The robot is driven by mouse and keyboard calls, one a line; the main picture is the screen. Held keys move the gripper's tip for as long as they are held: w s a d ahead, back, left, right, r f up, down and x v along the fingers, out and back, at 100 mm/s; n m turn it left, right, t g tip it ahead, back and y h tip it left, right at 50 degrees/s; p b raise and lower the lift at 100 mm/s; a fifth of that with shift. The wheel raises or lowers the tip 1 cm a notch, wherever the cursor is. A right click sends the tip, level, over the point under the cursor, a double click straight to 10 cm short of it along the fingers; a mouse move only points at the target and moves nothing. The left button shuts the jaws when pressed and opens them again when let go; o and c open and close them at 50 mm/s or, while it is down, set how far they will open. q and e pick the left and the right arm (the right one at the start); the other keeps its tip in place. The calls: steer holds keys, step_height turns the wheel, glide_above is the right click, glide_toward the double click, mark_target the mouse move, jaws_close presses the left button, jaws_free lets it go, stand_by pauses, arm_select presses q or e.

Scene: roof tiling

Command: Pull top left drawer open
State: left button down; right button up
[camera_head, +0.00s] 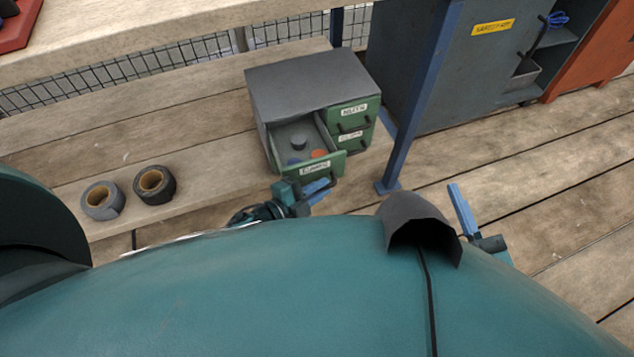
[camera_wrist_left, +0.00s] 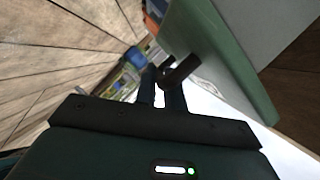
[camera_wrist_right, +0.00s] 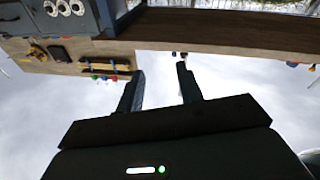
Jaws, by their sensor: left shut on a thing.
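The grey drawer cabinet (camera_head: 310,80) with green drawer fronts stands on the low wooden shelf. Its left drawer (camera_head: 315,169) is pulled out, showing a dark round item and an orange item inside. The right-hand drawers look shut. My left gripper (camera_head: 318,187) is at the front of the open drawer. In the left wrist view the left gripper (camera_wrist_left: 165,90) is shut on a dark handle (camera_wrist_left: 181,72) on the green drawer front (camera_wrist_left: 222,65). My right gripper (camera_head: 468,215) is apart from the cabinet, and its fingers stand open and empty in the right wrist view (camera_wrist_right: 160,85).
Two rolls of tape (camera_head: 103,200) (camera_head: 154,185) lie on the shelf at left. A blue post (camera_head: 424,95) stands right of the cabinet. A larger grey cabinet (camera_head: 450,75) is behind it. A dark curved piece (camera_head: 418,222) sits near my right arm.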

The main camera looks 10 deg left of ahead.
arm_select(q)
steer(key=c, duration=1.5)
jaws_free()
steer(key=shift+a, duration=0.1)
arm_select(e)
steer(key=shift+w+r, duration=0.15)
steer(key=shift+r, duration=0.1)
arm_select(q)
steer(key=p+v, duration=0.3)
steer(key=v, duration=1)
arm_select(e)
steer(key=shift+w+d+f+m+g+h, duration=0.15)
steer(key=shift+d+m+g+h, duration=0.5)
steer(key=shift+h, duration=0.35)
arm_select(q)
steer(key=shift+s+a+f, duration=0.1)
arm_select(e)
steer(key=shift+a, duration=0.1)
